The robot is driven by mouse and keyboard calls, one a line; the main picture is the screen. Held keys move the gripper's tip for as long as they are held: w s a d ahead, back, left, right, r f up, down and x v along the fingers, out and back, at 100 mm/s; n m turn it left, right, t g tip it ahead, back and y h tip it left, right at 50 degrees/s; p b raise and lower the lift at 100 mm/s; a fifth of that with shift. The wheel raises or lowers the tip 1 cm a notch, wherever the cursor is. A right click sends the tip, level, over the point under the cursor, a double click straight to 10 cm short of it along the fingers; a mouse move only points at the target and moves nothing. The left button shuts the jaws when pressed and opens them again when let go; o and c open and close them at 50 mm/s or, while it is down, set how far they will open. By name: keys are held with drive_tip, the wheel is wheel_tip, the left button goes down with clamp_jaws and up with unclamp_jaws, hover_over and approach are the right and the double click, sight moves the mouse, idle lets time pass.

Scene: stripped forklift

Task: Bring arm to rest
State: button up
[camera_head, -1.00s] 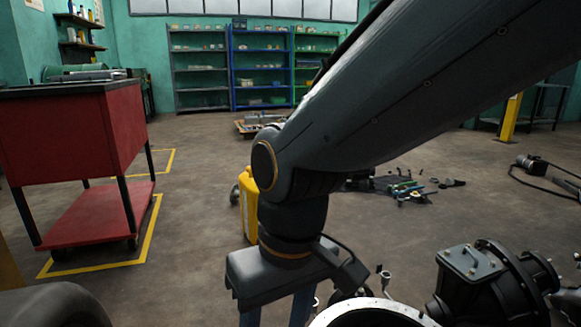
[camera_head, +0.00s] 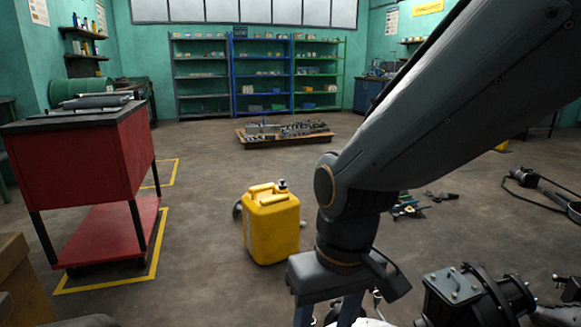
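My arm reaches in from the upper right and bends down at a round joint. My gripper (camera_head: 328,312) hangs below it at the bottom edge, a dark body with two bluish fingers pointing down. The fingers stand apart, with floor and a small metal part visible between them and nothing seen held. Their tips are cut off by the frame.
A yellow jug (camera_head: 271,226) stands on the floor left of my gripper. A red cart (camera_head: 85,170) is at left. Dark machinery (camera_head: 475,298) lies close at lower right. A low pallet of parts (camera_head: 285,133) and shelves (camera_head: 262,72) are farther back.

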drive_tip(key=s+d+r+m+h+p, duration=0.1)
drive_tip(key=d+r+m+p, duration=0.3)
drive_tip(key=d+r+p, duration=1)
wheel_tip(320, 180, up, 4)
drive_tip(key=s+p, duration=0.1)
drive_tip(key=p, duration=0.7)
drive_tip(key=shift+d, duration=0.1)
